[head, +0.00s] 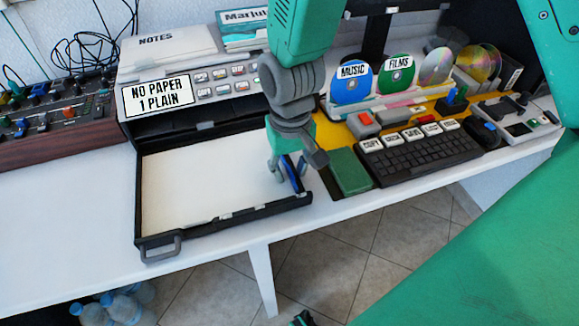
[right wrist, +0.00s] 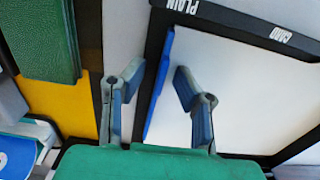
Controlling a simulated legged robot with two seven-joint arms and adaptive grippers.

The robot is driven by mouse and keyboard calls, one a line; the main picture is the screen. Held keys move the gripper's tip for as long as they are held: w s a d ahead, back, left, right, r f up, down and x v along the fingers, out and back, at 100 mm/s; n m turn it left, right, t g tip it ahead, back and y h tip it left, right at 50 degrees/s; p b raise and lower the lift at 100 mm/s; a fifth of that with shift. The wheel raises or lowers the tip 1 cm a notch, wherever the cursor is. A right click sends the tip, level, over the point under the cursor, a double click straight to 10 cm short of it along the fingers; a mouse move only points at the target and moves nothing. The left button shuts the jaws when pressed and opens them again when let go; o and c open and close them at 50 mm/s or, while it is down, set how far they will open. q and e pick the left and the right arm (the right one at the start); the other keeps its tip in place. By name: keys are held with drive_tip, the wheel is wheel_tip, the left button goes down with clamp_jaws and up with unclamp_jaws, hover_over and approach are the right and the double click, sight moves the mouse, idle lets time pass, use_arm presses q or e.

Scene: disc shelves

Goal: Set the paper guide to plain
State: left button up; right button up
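The printer's open paper tray (head: 150,200) holds a white sheet surface. The blue paper guide (head: 291,174) stands along the tray's right side. In the right wrist view the guide (right wrist: 160,85) is a blue strip ending close to the PLAIN label (right wrist: 182,5), with the CARD label (right wrist: 280,35) farther right. My right gripper (head: 284,174) reaches down at the tray's right side. Its fingers (right wrist: 155,88) are open, one on each side of the guide, with visible gaps. The printer display (head: 158,95) reads "NO PAPER 1 PLAIN". My left gripper does not show.
Right of the tray are a green block (head: 348,172), a black keyboard (head: 420,148) and MUSIC (head: 351,82) and FILMS (head: 397,74) discs. A mixer (head: 60,118) stands left. The white table (head: 70,200) is clear at front left.

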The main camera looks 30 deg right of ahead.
sight(290, 169)
drive_tip(key=shift+r, duration=0.5)
wheel_tip(290, 169, up, 11)
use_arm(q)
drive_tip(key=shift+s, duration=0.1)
use_arm(e)
drive_tip(key=shift+f, duration=0.15)
